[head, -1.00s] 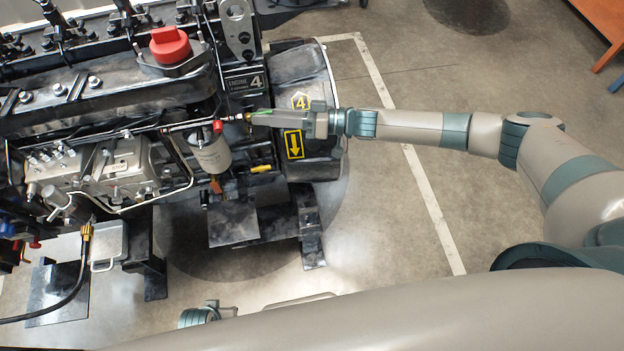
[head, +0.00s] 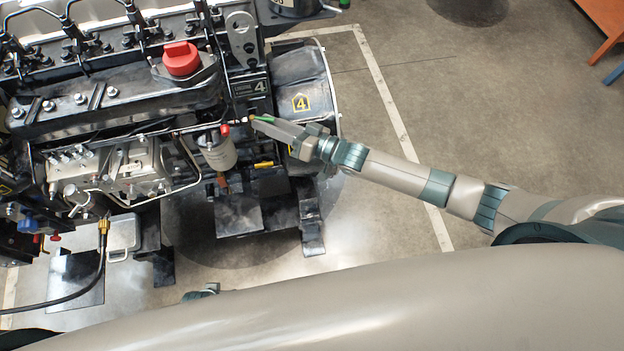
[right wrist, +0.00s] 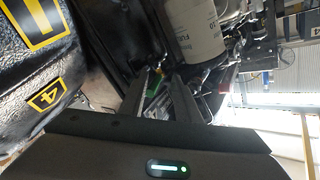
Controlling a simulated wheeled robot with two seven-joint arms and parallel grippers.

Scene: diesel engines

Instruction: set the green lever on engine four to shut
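The small green lever (head: 265,119) shows at the fingertips of my right gripper (head: 258,124), beside the fuel filter. In the right wrist view, green (right wrist: 153,84) shows between the two dark fingers of the right gripper (right wrist: 160,82), with a gap between them. I cannot tell whether a finger touches the lever. The lever's pivot is hidden. Of my left arm only a small teal piece shows at the bottom; its fingers are hidden.
A white fuel filter (head: 219,153) hangs left of the fingertips, with a red knob (head: 225,130) above it. A yellow handle (head: 264,164) sits below. A red cap (head: 181,58) tops the engine.

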